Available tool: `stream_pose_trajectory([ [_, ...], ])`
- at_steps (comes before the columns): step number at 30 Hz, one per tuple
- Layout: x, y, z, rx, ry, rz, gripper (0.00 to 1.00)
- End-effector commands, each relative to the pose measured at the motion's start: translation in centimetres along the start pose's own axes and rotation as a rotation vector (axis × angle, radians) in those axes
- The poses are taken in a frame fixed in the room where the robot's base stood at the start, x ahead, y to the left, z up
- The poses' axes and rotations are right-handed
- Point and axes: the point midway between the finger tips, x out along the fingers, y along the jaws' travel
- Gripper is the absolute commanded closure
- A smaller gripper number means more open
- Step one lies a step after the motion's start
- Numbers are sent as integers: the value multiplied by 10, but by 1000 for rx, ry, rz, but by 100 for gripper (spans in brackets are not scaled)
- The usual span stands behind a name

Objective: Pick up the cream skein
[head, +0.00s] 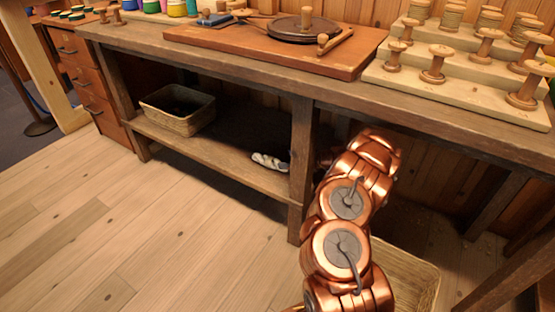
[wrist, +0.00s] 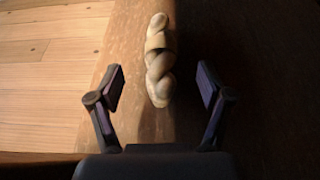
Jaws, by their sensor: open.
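The cream skein (head: 270,162) is a twisted hank lying on the lower shelf (head: 225,157) under the workbench, near the shelf's right end. In the wrist view the skein (wrist: 159,62) lies lengthwise, pointing away from me, ahead of and between my fingers. My gripper (wrist: 160,90) is open and empty. The skein's near end reaches about level with the fingertips in the picture; no contact shows. In the head view my copper arm reaches under the bench, and my gripper is hidden behind the bench leg and arm.
A wooden bench leg (head: 302,155) stands just right of the skein. A wicker basket (head: 178,110) sits on the shelf's left part. The workbench top (head: 240,62) overhangs the shelf. A pale bin (head: 410,275) stands on the floor beside my arm. Floor at left is clear.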

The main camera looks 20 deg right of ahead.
Motion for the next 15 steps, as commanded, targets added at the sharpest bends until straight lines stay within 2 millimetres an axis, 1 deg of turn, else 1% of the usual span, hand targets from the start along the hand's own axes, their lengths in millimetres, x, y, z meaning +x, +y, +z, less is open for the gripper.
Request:
stream_pose_trajectory([
  [5, 2, 0, -2, 0, 0, 0, 21],
  [12, 23, -1, -5, 0, 2, -1, 21],
  [15, 28, -1, -4, 0, 1, -3, 21],
])
